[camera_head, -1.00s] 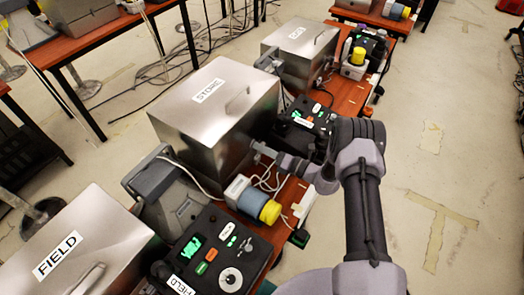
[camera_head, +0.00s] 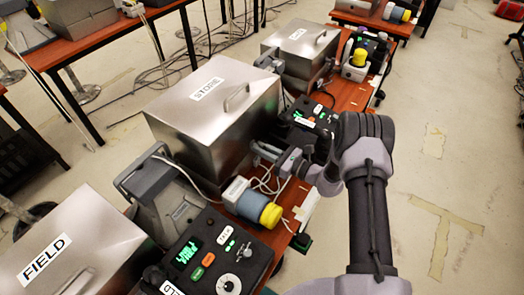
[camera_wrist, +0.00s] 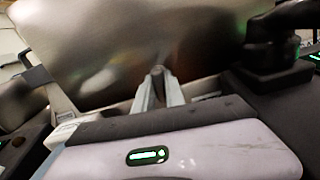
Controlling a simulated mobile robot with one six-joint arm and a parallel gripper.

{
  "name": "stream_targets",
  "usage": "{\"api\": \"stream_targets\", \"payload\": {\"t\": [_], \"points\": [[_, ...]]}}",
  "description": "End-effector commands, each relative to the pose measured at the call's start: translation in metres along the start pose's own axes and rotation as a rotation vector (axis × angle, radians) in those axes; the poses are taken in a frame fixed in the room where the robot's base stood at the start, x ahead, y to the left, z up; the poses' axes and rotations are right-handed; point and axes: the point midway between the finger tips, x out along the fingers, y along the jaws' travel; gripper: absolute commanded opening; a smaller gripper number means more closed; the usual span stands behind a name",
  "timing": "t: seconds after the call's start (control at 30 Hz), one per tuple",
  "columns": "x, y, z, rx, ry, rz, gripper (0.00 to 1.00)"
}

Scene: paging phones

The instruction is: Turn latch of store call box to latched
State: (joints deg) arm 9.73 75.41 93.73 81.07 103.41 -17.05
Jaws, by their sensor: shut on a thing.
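The store call box (camera_head: 190,125) is a brushed-metal box labelled STORE, with a handle on its lid, on the red-brown table. My gripper (camera_head: 259,153) is at the lower part of its front face, towards the right. In the wrist view, my gripper (camera_wrist: 160,90) has its two pale fingers closed on the small dark latch (camera_wrist: 158,71) against the metal face. The fingers hide most of the latch, so its angle cannot be read. The latch is too small to make out in the head view.
The FIELD box (camera_head: 70,250) and a black phone panel (camera_head: 215,255) are nearer. Another black panel (camera_head: 310,115) is close beyond my arm. Open floor (camera_head: 450,150) lies right.

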Motion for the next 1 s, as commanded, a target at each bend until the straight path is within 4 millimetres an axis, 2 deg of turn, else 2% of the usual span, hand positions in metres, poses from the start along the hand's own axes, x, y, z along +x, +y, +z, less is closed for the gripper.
{"api": "stream_targets", "payload": {"t": [0.3, 0.8, 0.83, 0.9, 0.93, 1.0], "points": [[0.0001, -0.0005, 0.0008, -0.095, -0.002, -0.001, 0.0], [0.0001, -0.0006, 0.0012, -0.11, -0.002, -0.001, 0.0], [0.0001, -0.0006, 0.0012, -0.11, -0.002, -0.001, 0.18], [0.0001, -0.0005, 0.001, -0.11, -0.001, -0.001, 0.32], [0.0001, -0.0004, 0.001, -0.11, -0.001, -0.001, 0.36], [0.0001, -0.0003, 0.0008, -0.11, -0.001, -0.001, 0.36]]}}
